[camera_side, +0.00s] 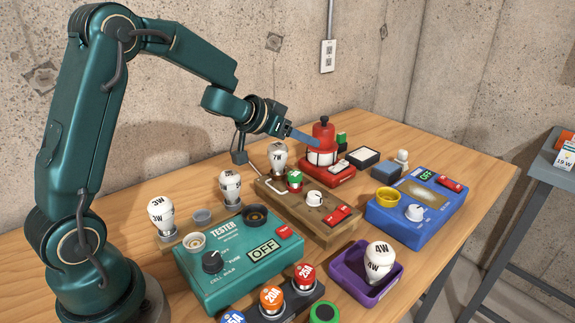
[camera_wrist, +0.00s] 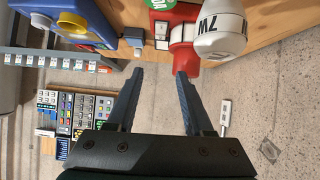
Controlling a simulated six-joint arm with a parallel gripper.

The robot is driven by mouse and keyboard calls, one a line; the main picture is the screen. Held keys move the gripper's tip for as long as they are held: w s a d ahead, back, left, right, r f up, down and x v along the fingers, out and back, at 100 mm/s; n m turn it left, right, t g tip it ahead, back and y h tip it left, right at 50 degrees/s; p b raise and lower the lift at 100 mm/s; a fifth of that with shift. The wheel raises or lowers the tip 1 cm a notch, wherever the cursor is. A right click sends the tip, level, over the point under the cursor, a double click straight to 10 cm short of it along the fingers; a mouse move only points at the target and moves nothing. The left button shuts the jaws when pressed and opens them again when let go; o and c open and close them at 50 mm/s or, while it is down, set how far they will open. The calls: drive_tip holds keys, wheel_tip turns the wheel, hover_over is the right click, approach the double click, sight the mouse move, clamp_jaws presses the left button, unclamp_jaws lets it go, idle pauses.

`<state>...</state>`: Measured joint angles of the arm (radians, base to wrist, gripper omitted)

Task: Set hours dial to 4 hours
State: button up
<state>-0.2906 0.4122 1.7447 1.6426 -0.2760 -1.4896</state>
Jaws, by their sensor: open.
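No hours marking is readable, so I cannot tell which knob is the hours dial. A white knob (camera_side: 414,212) sits on the blue box (camera_side: 392,222), which has a yellow ring and a lit display. Another white knob (camera_side: 314,198) sits on the brown wooden box (camera_side: 283,205). A black dial (camera_side: 212,262) is on the green tester (camera_side: 232,285), whose display reads OFF. My gripper (camera_side: 311,138) is above the back of the table, close to the red lantern-like device (camera_side: 321,155). In the wrist view its fingers (camera_wrist: 160,73) are spread and empty, apart from both white knobs.
A 7W bulb (camera_side: 278,156) stands near my gripper; it also shows in the wrist view (camera_wrist: 220,32). More bulbs (camera_side: 162,214) stand at the left. A purple tray (camera_side: 347,282) holds a 4W bulb (camera_side: 378,258). Coloured fuses (camera_side: 271,298) stand in front. A concrete wall is behind.

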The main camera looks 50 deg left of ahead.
drive_tip(key=w+a+r+n+y, duration=0.2)
drive_tip(key=a+r+n+y, duration=0.2)
drive_tip(key=a+r+n, duration=0.2)
drive_tip(key=w+a+r+n+t+y, duration=0.1)
drive_tip(key=w+a+r+n+y, duration=0.2)
drive_tip(key=a+r+n, duration=0.4)
drive_tip(key=shift+w+r+n+y, duration=0.35)
drive_tip(key=shift+n+y, duration=0.55)
drive_tip(key=shift+n, duration=0.3)
drive_tip(key=m+g+h, duration=0.4)
drive_tip(key=m+h, duration=0.8)
drive_tip(key=m, duration=0.8)
approach(314, 194)
drive_tip(key=x, duration=0.3)
drive_tip(key=shift+w+f, duration=0.1)
drive_tip(key=shift+w, duration=0.15)
drive_tip(key=shift+d+f, duration=0.25)
drive_tip(key=shift+x, duration=2.3)
